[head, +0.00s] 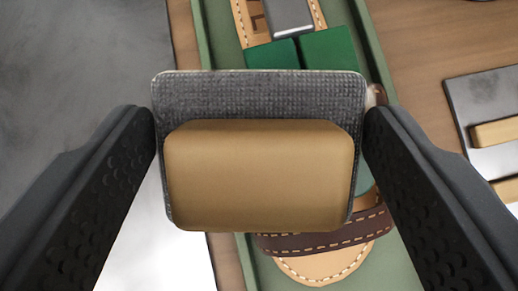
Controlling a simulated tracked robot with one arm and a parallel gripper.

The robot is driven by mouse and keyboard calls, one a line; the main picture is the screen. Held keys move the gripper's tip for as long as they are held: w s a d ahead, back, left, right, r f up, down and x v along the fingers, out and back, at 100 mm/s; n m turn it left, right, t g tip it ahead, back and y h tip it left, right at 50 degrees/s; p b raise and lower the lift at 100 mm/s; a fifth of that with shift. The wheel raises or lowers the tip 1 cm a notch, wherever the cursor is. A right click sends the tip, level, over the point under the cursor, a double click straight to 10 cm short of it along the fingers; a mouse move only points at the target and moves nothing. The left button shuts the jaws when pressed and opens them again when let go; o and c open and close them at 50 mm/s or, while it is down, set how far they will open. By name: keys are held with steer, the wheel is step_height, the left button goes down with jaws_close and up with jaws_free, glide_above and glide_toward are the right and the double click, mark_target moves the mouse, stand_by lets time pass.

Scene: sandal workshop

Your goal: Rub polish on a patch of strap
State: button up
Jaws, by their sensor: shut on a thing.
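My gripper (260,165) is shut on a polishing pad, with one dark finger at each side. The pad has a tan block (260,178) as its back and a grey woven cloth layer (258,92) behind it. Beyond the pad lies a tan leather sandal sole (322,265) with pale stitching. A dark brown stitched strap (340,236) crosses the sole near the bottom of the view. The pad hides the middle of the sandal, and I cannot tell whether it touches anything.
The sandal lies in a green tray (375,45) on a wooden bench (430,40). Green blocks (328,52) and a grey metal block (288,17) sit toward the top of the tray. A metal plate with wooden bars (495,131) is at right. Grey floor (80,60) shows at left.

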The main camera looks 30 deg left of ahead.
steer(key=shift+r, duration=0.1)
steer(key=shift+s+r, duration=0.4)
steer(key=shift+r, duration=0.5)
steer(key=shift+s+r, duration=0.35)
steer(key=shift+r, duration=0.5)
steer(key=shift+s+r, duration=0.4)
steer(key=shift+r, duration=0.5)
steer(key=shift+s+r+b, duration=0.15)
steer(key=shift+s+r, duration=0.15)
steer(key=shift+r, duration=0.4)
steer(key=shift+s+r+b, duration=0.15)
steer(key=shift+s+r, duration=0.15)
steer(key=shift+r, duration=0.35)
steer(key=shift+d, duration=0.15)
